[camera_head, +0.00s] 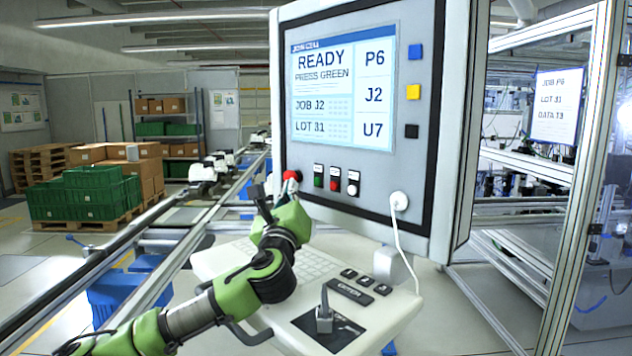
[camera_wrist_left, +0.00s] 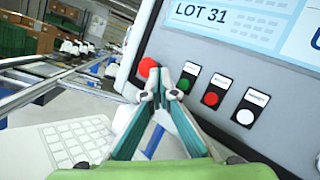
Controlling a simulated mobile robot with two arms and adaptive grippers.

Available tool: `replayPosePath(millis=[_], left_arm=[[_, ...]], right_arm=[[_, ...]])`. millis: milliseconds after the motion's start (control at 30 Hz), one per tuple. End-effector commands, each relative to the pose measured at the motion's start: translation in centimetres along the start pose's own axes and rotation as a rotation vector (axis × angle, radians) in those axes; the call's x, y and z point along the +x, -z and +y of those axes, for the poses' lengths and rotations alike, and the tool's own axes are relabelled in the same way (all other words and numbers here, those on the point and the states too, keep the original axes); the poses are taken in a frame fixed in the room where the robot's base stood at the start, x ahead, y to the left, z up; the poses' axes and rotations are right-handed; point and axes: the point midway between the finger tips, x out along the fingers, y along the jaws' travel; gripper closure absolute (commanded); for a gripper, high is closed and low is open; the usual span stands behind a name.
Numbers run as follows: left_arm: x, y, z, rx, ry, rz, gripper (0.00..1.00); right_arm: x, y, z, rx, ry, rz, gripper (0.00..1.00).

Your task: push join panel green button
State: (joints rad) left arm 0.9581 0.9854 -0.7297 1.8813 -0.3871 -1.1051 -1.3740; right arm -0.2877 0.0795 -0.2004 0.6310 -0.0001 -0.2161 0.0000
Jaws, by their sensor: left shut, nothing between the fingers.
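The join panel (camera_head: 421,150) is a grey upright box with a lit screen (camera_head: 343,85) reading "READY PRESS GREEN". Below the screen, the green button (camera_head: 319,181) is the leftmost of a row of three labelled buttons. It also shows in the left wrist view (camera_wrist_left: 183,85), just right of my fingertips. My left gripper (camera_head: 290,188) is shut and empty, its tips (camera_wrist_left: 157,84) pointing at the panel, just below a red knob (camera_wrist_left: 148,67). Whether the tips touch the panel cannot be told. My right gripper is not in view.
A red button (camera_head: 334,184) and a white button (camera_head: 352,190) sit right of the green one. A keyboard shelf (camera_head: 280,268) juts out below the panel. A white cable (camera_head: 412,245) hangs from a plug at right. A conveyor runs behind at left.

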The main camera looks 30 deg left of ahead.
Motion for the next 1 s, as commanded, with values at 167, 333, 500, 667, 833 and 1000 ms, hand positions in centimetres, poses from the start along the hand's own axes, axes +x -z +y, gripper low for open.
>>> replayPosePath(millis=[167, 333, 500, 667, 833, 1000], left_arm=[[1.7, 1.2, -1.4, -0.001, 0.001, 0.002, 1.00], [2.6, 1.9, -2.0, 0.001, 0.002, 0.001, 1.00], [3.0, 2.2, -2.3, 0.002, 0.002, 0.001, 1.00], [3.0, 2.2, -2.3, 0.002, 0.002, 0.001, 1.00], [3.0, 2.2, -2.3, 0.002, 0.002, 0.001, 1.00], [3.0, 2.2, -2.3, 0.002, 0.002, 0.001, 1.00]], right_arm=[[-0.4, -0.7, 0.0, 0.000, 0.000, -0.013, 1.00], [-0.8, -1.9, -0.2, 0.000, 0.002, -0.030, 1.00], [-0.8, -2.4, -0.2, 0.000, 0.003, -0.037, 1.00], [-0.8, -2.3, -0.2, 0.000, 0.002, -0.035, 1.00], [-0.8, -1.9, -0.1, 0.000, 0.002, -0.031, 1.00], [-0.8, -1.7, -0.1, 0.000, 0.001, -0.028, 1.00]])
